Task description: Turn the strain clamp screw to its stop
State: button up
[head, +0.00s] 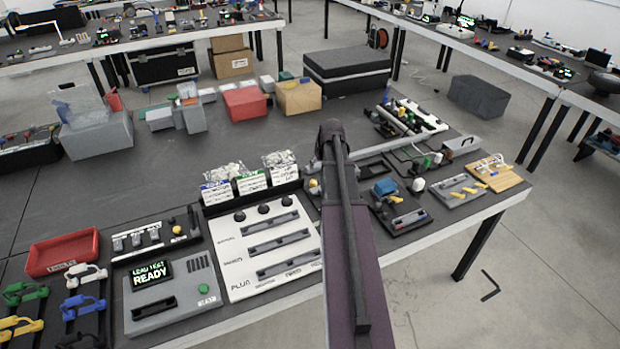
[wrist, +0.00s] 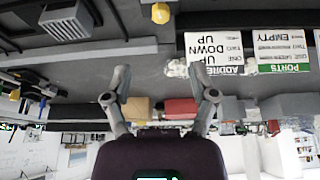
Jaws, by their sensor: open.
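I cannot pick out the strain clamp screw for sure in either view. Several small fixtures stand right of my arm in the head view, among them a board with a blue block (head: 384,187) and a grey board with yellow parts (head: 460,190). In the wrist view, which is upside down, my gripper (wrist: 162,98) has its two fingers spread wide with nothing between them. A yellow knob (wrist: 160,13) and a grey ribbed block (wrist: 70,20) show beyond the fingers, apart from them. In the head view my arm hides part of the bench, and the fingers cannot be made out.
A white panel with slots (head: 265,240), a lead test box reading READY (head: 170,290), a red tray (head: 62,252) and labelled bins (head: 250,184) stand left of my arm. A wooden board (head: 497,175) is near the right edge. Bare bench lies behind the bins.

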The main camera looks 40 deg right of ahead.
aim_at(313, 182)
jog(key=shift+w+f, duration=0.1)
jog(key=shift+f, duration=0.05)
dwell(0.3)
jog(key=b+x, duration=1.2)
jog(key=x, duration=0.1)
jog(key=shift+f+b, duration=0.2)
jog(key=shift+b, duration=0.2)
dwell(0.3)
grip_shut()
